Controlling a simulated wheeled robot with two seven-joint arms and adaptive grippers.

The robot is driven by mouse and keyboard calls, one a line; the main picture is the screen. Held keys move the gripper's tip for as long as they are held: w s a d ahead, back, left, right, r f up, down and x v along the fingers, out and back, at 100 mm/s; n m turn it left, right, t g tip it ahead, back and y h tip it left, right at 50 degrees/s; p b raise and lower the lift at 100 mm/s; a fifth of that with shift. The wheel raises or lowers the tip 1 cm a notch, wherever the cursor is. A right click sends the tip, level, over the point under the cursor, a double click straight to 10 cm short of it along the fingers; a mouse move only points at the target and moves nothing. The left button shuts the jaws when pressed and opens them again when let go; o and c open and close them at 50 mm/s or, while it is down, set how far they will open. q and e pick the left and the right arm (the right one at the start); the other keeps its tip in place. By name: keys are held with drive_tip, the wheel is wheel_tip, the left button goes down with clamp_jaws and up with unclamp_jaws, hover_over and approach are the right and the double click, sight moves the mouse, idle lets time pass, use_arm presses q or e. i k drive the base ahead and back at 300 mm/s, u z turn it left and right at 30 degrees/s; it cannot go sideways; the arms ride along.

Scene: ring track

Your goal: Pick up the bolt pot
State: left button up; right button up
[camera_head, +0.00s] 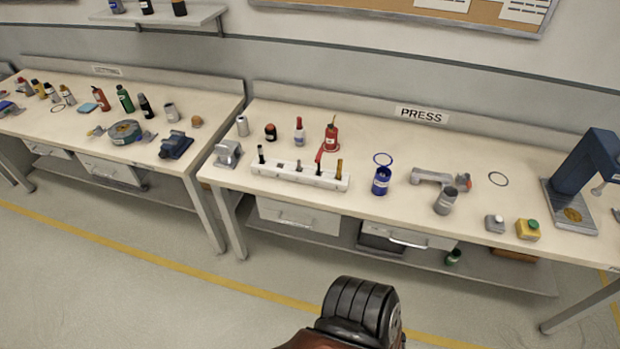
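No pot carries a label I can read as bolt pot, so I cannot tell for certain which it is. A blue pot (381,181) with a pale label stands upright near the front of the press bench, just in front of a blue ring mark (383,159). A dark grey pot (445,202) stands to its right at the front edge, close to a grey clamp-like tool (437,178). Nothing holds either pot.
The press bench (420,150) also holds a white tool rack (300,176), bottles, a yellow button box (528,229) and a blue press (585,170). A black ring mark (498,179) lies bare. Another cluttered bench (60,125) stands left. The floor (150,300) in front is clear.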

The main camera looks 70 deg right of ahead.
sight(381, 184)
drive_tip(key=u, duration=0.45)
drive_tip(key=k, duration=1.7)
drive_tip(key=z, duration=0.15)
